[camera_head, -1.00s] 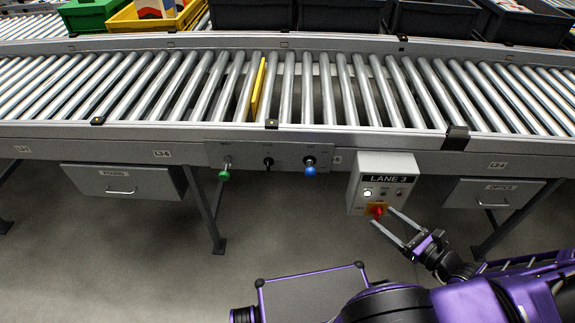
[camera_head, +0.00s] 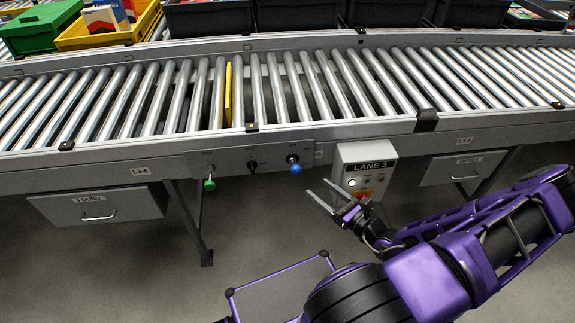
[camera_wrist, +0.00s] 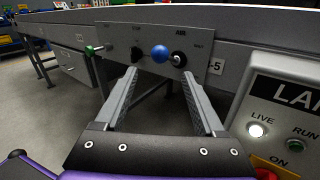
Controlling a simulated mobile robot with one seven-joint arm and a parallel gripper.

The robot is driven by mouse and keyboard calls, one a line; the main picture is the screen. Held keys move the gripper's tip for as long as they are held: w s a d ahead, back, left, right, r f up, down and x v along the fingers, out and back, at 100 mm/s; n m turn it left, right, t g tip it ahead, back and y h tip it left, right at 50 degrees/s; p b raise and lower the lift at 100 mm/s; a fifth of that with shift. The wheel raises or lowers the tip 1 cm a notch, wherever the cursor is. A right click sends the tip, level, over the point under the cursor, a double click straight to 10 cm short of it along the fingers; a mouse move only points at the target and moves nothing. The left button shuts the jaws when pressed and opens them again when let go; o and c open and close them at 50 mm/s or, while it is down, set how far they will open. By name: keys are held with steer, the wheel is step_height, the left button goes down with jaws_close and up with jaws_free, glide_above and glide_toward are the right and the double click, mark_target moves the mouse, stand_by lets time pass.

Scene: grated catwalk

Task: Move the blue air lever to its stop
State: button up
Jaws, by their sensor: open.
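The blue ball-ended lever (camera_head: 296,169) sticks out from the grey panel (camera_head: 228,163) on the conveyor's front rail. It also shows in the wrist view (camera_wrist: 160,53), ahead of the fingers and roughly centred between them. My gripper (camera_head: 317,187) is open and empty, just below and right of the blue ball in the head view. In the wrist view my gripper (camera_wrist: 160,73) has its two fingers apart, with the ball beyond their tips. The fingers appear clear of the lever.
A green-ended lever (camera_head: 209,184) and a black knob (camera_head: 252,164) share the panel. The LANE 3 control box (camera_head: 362,166), with lights and a red switch, stands close right of my gripper. A drawer (camera_head: 98,204) hangs at left. The floor below is clear.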

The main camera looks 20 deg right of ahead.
mark_target(295, 166)
steer(key=b+x, duration=0.1)
steer(key=x, duration=1.2)
steer(key=shift+w+a, duration=0.1)
steer(key=shift+w, duration=0.2)
steer(key=shift+c, duration=0.2)
jaws_close()
steer(key=shift+s+a, duration=0.1)
